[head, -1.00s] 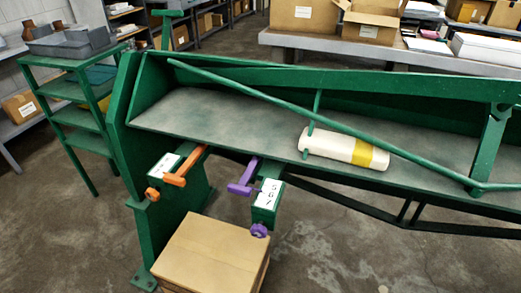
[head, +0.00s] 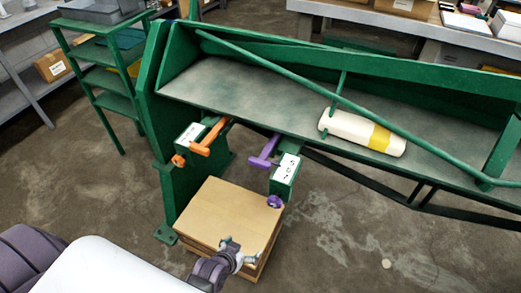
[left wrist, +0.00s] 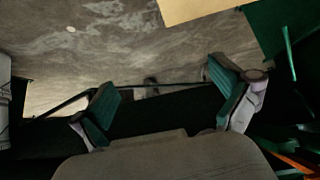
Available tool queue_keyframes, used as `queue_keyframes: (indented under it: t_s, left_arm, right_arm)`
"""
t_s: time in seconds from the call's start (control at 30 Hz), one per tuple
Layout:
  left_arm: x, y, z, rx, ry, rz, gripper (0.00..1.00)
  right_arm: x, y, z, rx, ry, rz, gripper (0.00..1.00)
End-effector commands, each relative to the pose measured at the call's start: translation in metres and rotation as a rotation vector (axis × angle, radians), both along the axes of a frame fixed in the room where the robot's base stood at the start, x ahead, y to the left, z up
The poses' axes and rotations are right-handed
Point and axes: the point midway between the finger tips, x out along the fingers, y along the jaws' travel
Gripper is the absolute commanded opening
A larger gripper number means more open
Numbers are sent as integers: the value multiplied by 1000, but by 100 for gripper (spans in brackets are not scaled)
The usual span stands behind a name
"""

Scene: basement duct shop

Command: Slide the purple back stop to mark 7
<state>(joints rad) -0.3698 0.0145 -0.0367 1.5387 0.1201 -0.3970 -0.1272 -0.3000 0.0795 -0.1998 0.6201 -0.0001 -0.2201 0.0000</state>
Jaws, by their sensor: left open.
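The purple back stop (head: 265,150) is a short T-shaped bar at the front edge of the green machine. It runs into a green block (head: 284,178) with a white scale label (head: 289,163); the numbers are small, with 5 and 7 readable. A purple knob (head: 274,202) sits under the block. Which mark the stop is at cannot be told. My right gripper is out of view.
A similar orange stop (head: 208,138) with its own block stands to the left. A white roll with a yellow band (head: 350,130) lies on the machine bed (head: 225,90). A green shelf rack (head: 95,75) stands at left.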

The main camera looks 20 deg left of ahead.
Motion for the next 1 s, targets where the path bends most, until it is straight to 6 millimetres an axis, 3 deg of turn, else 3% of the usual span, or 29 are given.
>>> queue_keyframes:
  t_s: [0.03, 0.1, 0.2, 0.33, 0.4, 0.5, 0.67, 1.0]
  left_arm:
    - [22, 4, 58, -5, -83, 13, 100]
    - [42, 11, 119, -10, -177, 28, 100]
    - [58, 20, 190, -10, -288, 43, 100]
    - [65, 26, 246, -5, -375, 51, 100]
    - [67, 28, 258, -3, -395, 53, 100]
    - [72, 29, 262, -2, -405, 53, 100]
    - [94, 28, 254, -3, -406, 54, 100]
    - [160, 25, 225, -4, -404, 53, 100]
  right_arm:
    - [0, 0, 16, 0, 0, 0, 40]
    - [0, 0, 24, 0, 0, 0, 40]
    - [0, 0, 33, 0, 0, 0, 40]
    - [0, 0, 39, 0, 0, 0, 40]
    - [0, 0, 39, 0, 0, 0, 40]
    - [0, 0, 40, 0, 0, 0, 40]
    - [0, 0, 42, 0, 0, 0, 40]
    - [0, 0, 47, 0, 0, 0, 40]
